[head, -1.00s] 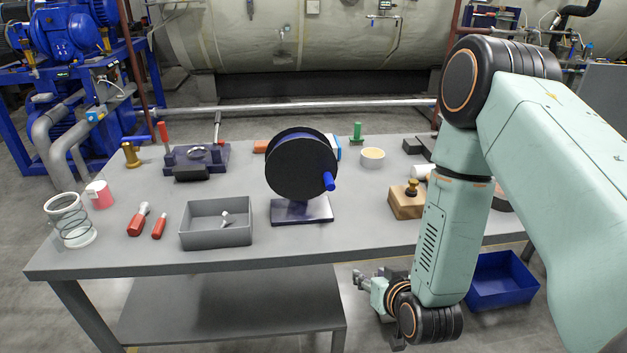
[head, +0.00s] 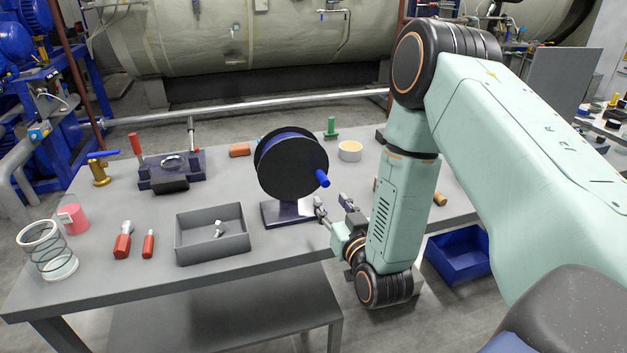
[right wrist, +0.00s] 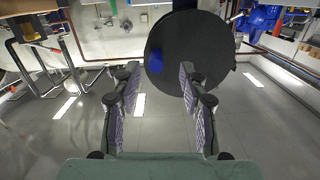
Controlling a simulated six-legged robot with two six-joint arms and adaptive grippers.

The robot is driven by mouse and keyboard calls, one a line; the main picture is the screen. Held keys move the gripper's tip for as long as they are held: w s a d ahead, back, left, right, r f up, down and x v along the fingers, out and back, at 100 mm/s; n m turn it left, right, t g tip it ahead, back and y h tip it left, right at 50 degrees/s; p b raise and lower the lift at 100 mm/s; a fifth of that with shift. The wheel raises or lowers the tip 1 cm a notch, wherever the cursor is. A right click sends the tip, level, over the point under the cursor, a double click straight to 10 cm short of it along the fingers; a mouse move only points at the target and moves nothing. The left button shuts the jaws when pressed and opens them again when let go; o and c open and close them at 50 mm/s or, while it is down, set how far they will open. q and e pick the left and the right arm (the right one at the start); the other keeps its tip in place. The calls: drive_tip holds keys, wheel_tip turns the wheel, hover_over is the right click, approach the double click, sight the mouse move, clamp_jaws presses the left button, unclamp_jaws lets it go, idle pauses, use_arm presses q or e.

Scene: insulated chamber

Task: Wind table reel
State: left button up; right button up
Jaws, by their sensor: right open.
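The table reel (head: 284,165) is a black disc-sided drum with blue windings, upright on a dark base plate (head: 290,211) near the middle of the grey table. Its blue crank handle (head: 322,178) sticks out at the lower right of the near disc. My right gripper (head: 334,205) is open and empty, just below and right of the handle and apart from it. In the right wrist view the reel disc (right wrist: 190,55) stands beyond the open fingers (right wrist: 158,75), with the blue handle (right wrist: 155,58) between and above the fingertips. My left gripper is not in view.
A grey open tray (head: 212,245) with a small metal part stands left of the reel. Red-handled tools (head: 123,240), a wire coil (head: 47,250) and a clamp fixture (head: 171,170) lie farther left. A round tub (head: 350,151) stands behind right. A blue bin (head: 458,254) sits below.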

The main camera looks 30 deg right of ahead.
sight(325, 185)
drive_tip(key=shift+t+h, duration=0.3)
drive_tip(key=x, duration=0.2)
drive_tip(key=r+x, duration=0.1)
drive_tip(key=x, duration=0.3)
drive_tip(key=shift+w+r, duration=0.25)
drive_tip(key=shift+w, duration=0.45)
drive_tip(key=shift+w+d+f, duration=0.1)
drive_tip(key=shift+w+d, duration=0.1)
drive_tip(key=shift+d, duration=0.15)
drive_tip(key=shift+d+f, duration=0.25)
drive_tip(key=shift+d, duration=0.25)
drive_tip(key=shift+a+r, duration=0.3)
drive_tip(key=shift+a, duration=0.3)
drive_tip(key=shift+c, duration=2.1)
drive_tip(key=shift+d+f, duration=0.15)
drive_tip(key=shift+d, duration=0.2)
drive_tip(key=shift+c, duration=2.2)
drive_tip(key=shift+a, duration=0.2)
clamp_jaws()
drive_tip(key=shift+d, duration=0.1)
